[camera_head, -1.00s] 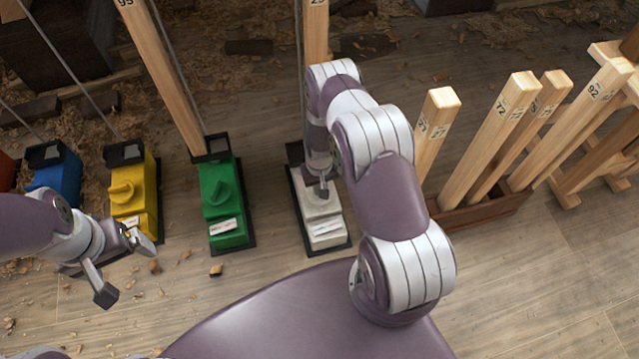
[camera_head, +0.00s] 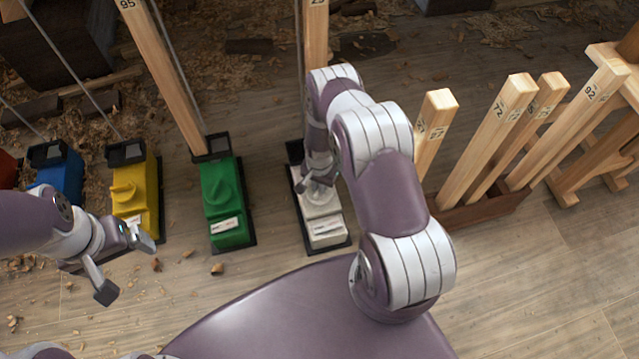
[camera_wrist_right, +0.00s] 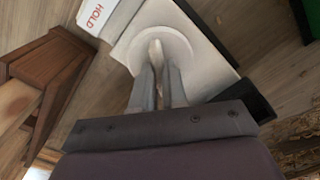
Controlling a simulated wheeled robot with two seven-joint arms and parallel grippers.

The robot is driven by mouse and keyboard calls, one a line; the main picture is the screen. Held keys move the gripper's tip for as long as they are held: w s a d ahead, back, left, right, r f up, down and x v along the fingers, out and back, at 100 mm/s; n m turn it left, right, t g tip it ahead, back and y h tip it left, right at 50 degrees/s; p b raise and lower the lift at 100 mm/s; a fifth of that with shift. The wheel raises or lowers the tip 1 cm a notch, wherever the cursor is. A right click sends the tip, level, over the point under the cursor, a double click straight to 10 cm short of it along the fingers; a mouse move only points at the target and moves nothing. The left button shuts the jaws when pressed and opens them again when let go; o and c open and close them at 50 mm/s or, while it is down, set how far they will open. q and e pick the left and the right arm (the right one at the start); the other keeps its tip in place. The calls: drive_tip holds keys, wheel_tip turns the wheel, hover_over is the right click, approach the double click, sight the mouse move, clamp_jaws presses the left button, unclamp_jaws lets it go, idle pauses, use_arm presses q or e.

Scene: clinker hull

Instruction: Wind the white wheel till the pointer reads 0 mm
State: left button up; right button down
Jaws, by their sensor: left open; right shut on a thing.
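The white unit (camera_head: 319,204) stands on the floor on a black base, with a gauge label (camera_head: 326,229) at its near end; its reading is too small to tell. Its white wheel (camera_wrist_right: 168,52) shows in the right wrist view as a round disc with a raised grip across it. My right gripper (camera_wrist_right: 158,72) is shut on that grip from above. In the head view my right gripper (camera_head: 318,183) covers most of the wheel. My left gripper (camera_head: 128,266) is open and empty, in front of the yellow unit (camera_head: 133,196).
A green unit (camera_head: 222,203) and a blue unit (camera_head: 58,172) stand to the left. Numbered wooden posts (camera_head: 503,116) stand in a brown rack (camera_head: 488,211) at the right. Bare floor lies at front right.

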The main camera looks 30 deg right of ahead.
idle(0.3)
drive_tip(key=c, duration=1.2)
unclamp_jaws()
drive_tip(key=shift+o, duration=0.2)
wheel_tip(320, 180, up, 13)
drive_tip(key=p, duration=0.6)
drive_tip(key=shift+f, duration=0.2)
